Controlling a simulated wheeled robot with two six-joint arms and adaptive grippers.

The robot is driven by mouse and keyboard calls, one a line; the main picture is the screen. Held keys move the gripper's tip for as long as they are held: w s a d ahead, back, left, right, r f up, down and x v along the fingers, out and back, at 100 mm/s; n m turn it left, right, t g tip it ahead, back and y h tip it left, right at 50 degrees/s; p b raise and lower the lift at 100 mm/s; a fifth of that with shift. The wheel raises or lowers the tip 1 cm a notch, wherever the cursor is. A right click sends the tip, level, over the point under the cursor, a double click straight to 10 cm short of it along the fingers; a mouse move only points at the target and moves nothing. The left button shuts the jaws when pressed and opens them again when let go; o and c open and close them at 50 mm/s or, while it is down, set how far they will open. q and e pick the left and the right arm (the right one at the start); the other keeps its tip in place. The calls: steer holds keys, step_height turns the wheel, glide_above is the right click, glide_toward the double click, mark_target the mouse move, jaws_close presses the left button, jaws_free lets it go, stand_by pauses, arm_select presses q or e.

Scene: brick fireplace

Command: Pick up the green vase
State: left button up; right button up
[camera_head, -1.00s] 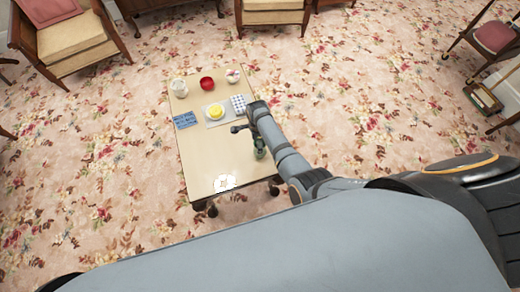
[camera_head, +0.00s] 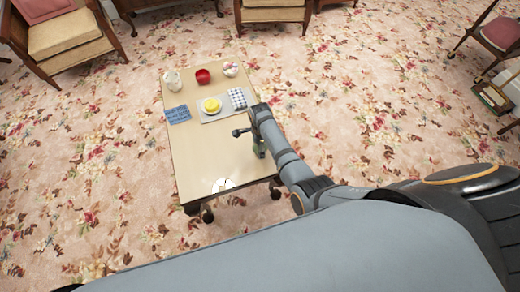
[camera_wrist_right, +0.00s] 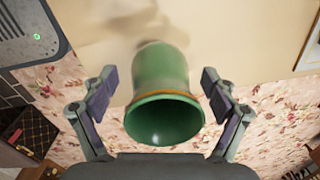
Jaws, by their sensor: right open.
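The green vase (camera_head: 259,149) stands near the right edge of the small table (camera_head: 205,160) in the head view, partly hidden by my right arm. In the right wrist view the green vase (camera_wrist_right: 163,100) fills the middle, its wide open mouth towards the camera and a tan band below the rim. My right gripper (camera_wrist_right: 159,80) is open, with one finger on each side of the vase and a visible gap on both sides. My left gripper is not in view.
On the table are a red bowl (camera_head: 203,76), a pale jar (camera_head: 173,81), a small bowl of pale items (camera_head: 231,69), a tray with a yellow item (camera_head: 211,105), a checkered cloth (camera_head: 238,97), a blue card (camera_head: 178,114) and a white item (camera_head: 222,185).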

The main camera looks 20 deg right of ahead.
steer(key=shift+f, duration=0.25)
steer(key=c, duration=1.4)
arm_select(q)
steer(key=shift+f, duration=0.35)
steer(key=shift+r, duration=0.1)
